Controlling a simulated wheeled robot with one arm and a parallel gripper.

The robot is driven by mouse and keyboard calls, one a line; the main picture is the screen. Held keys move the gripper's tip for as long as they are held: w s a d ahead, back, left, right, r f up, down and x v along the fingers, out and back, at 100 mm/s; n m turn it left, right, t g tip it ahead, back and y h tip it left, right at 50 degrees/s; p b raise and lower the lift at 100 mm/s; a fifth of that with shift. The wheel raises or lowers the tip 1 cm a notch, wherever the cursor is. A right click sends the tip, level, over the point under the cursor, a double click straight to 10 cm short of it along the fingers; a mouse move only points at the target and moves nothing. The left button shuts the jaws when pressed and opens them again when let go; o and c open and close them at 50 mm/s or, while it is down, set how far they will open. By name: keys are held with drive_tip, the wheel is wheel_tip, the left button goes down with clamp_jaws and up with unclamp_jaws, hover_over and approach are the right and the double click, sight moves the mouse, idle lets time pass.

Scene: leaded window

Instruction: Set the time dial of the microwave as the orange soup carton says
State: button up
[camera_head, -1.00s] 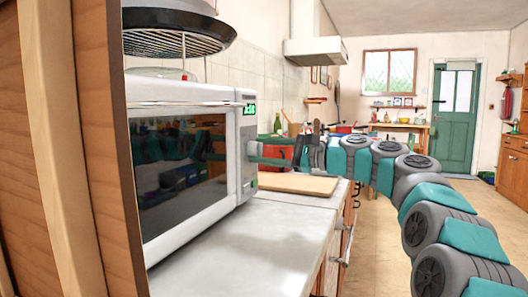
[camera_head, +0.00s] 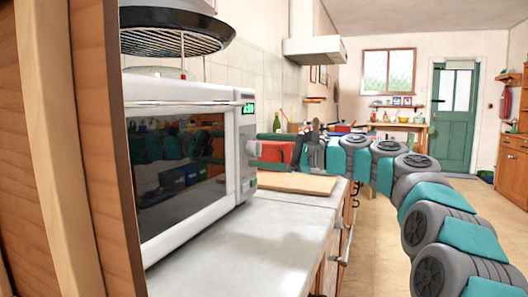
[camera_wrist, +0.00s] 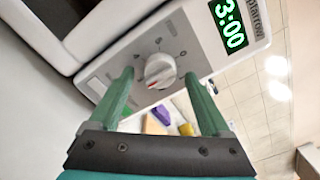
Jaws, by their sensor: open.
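The white microwave (camera_head: 190,92) stands on the counter at left, its control panel facing my gripper. In the wrist view its round pale time dial (camera_wrist: 160,70) has a red mark near its lower edge, toward the lower left. The green display (camera_wrist: 229,25) reads 3:00. My gripper (camera_wrist: 158,74) is open, with one green finger on each side of the dial; I cannot tell whether they touch it. In the head view the gripper (camera_head: 255,155) is at the panel, and the dial is hidden. I cannot make out an orange soup carton.
A wooden board (camera_head: 295,183) lies on the counter (camera_head: 225,235) beyond the microwave. A red object (camera_head: 271,152) stands behind my gripper. The floor at right is open.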

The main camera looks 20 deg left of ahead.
drive_tip(key=shift+d, duration=0.1)
drive_tip(key=d, duration=0.7)
drive_tip(key=shift+s+d+b, duration=0.3)
drive_tip(key=shift+d, duration=0.1)
